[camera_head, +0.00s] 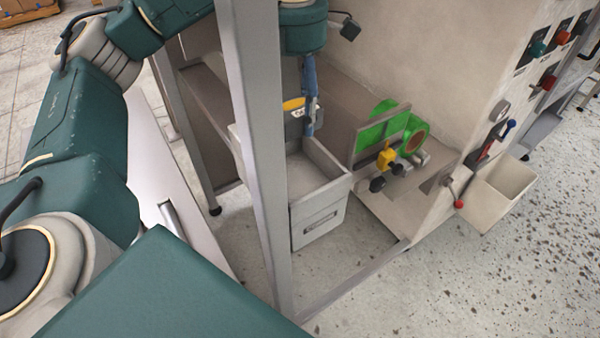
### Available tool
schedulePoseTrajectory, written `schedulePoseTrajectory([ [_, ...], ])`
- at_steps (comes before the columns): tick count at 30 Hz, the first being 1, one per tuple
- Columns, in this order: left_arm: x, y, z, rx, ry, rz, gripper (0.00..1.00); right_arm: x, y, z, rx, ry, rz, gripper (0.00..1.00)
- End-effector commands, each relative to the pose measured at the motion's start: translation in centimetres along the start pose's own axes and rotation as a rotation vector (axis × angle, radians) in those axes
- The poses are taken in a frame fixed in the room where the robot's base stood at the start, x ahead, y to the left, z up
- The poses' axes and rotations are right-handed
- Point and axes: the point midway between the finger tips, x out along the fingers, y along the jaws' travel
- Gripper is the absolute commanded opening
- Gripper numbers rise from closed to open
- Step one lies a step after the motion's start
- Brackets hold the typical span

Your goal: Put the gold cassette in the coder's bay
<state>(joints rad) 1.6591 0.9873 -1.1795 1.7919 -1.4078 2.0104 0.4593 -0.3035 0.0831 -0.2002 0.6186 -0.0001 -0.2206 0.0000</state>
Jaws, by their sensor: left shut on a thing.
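My left gripper (309,112) reaches down from the top centre, its blue fingers shut on the gold cassette (292,104). Only part of the cassette shows, with a pale, dark-marked label; the post and the fingers hide some of it. It is held above the back of an open grey bin (319,224). To the right, on a ledge of the beige machine, is a unit with a green plate (382,133), a green reel (414,139), a yellow block and dark knobs, which may be the coder. I cannot make out its bay. My right gripper is not in view.
A grey upright post (258,150) stands just left of the bin. The beige machine wall (430,50) rises behind, with coloured switches (536,48) and a cream tray (496,192) at right. Speckled floor lies open at lower right.

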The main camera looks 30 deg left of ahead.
Motion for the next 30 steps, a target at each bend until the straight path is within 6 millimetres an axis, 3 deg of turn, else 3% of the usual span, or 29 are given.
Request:
schedulePoseTrajectory([
  [1, 2.2, -0.1, -0.1, 0.001, 0.007, -0.005, 0.32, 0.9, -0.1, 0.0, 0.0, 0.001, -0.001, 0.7],
  [3, 4.0, -0.1, -0.1, 0.002, 0.006, -0.005, 0.32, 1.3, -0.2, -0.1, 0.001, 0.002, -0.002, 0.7],
  [12, 10.0, 0.1, -0.1, -0.002, 0.003, 0.0, 0.32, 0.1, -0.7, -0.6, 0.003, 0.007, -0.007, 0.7],
  [19, 12.1, 0.1, -0.1, 0.0, 0.002, 0.0, 0.32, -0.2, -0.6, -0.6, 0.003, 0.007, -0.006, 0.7],
  [25, 15.0, 0.0, -0.1, -0.001, 0.003, -0.001, 0.32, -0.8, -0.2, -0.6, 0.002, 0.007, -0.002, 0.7],
  [30, 15.7, 0.1, 0.0, 0.0, -0.001, 0.0, 0.32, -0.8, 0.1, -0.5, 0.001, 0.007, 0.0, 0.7],
])
